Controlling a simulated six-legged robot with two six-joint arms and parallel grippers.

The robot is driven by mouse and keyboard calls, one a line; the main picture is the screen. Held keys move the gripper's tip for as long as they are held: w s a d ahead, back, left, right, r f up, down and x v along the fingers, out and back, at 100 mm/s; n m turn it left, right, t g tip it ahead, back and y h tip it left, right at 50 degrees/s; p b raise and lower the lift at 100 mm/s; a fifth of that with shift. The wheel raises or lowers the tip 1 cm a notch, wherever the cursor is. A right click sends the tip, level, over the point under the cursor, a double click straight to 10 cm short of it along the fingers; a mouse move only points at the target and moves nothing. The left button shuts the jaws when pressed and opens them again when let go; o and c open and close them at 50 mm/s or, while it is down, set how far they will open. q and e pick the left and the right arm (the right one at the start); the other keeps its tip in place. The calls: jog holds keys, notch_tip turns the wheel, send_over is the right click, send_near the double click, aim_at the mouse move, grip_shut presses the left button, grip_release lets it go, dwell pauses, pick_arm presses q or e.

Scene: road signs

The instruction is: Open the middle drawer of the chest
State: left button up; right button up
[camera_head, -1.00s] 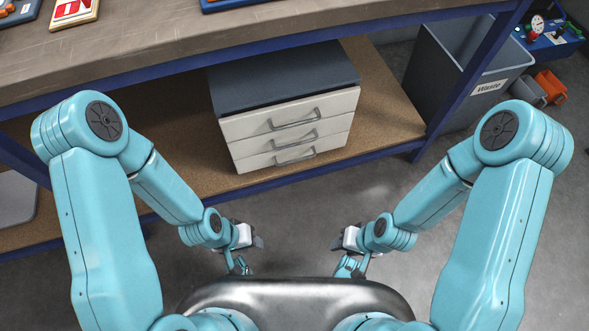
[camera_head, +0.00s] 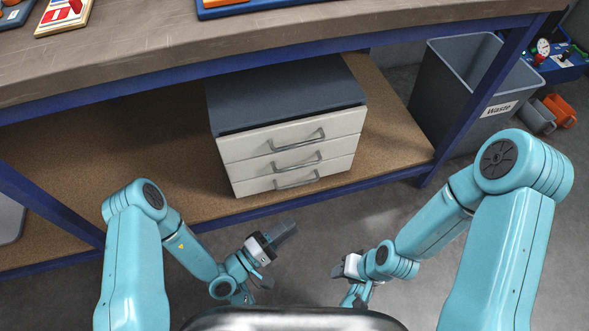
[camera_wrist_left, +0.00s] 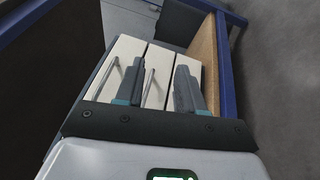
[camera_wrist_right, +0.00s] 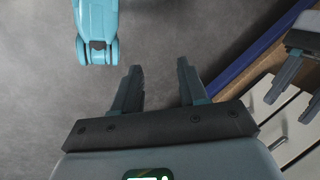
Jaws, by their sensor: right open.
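The chest (camera_head: 225,97) has a dark top and three pale drawers, all shut. The middle drawer (camera_head: 241,168) has a grey bar handle (camera_head: 297,162). My left gripper (camera_head: 284,233) is open and empty, in front of and below the chest, pointing toward it. In the left wrist view, the middle drawer (camera_wrist_left: 160,60) and its handle (camera_wrist_left: 150,86) show beyond and between my open left fingers (camera_wrist_left: 159,86), apart from them. My right gripper (camera_wrist_right: 160,90) is open and empty over the floor, right of the left one. In the head view its fingers are hard to make out.
The chest stands on the brown lower shelf (camera_head: 150,150) of a workbench (camera_head: 300,25) with blue legs and rails. A grey waste bin (camera_head: 455,100) stands at the right. The grey floor (camera_head: 345,225) before the chest is clear.

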pick_arm(q)
jog(key=w+a+f+n+t+y, duration=0.2)
jog(key=w+a+t+y, duration=0.2)
jog(key=a+t+y, duration=0.15)
jog(key=b+x, duration=0.4)
jog(key=x, duration=1.2)
jog(key=shift+y+b, duration=0.3)
jog(key=shift+y, duration=0.05)
pick_arm(e)
jog(key=shift+t, duration=0.3)
jog(key=shift+w+d+f, duration=0.15)
jog(key=shift+w+f, duration=0.1)
jog(key=shift+f, duration=0.45)
jog(key=shift+w+d+f, duration=0.1)
jog(key=shift+w+f, duration=0.1)
jog(key=shift+f, duration=0.55)
jog(key=shift+w+d+f, duration=0.15)
jog(key=shift+w+f, duration=0.1)
jog(key=shift+f, duration=0.45)
pick_arm(q)
jog(key=shift+w+a+f, duration=0.1)
grip_shut()
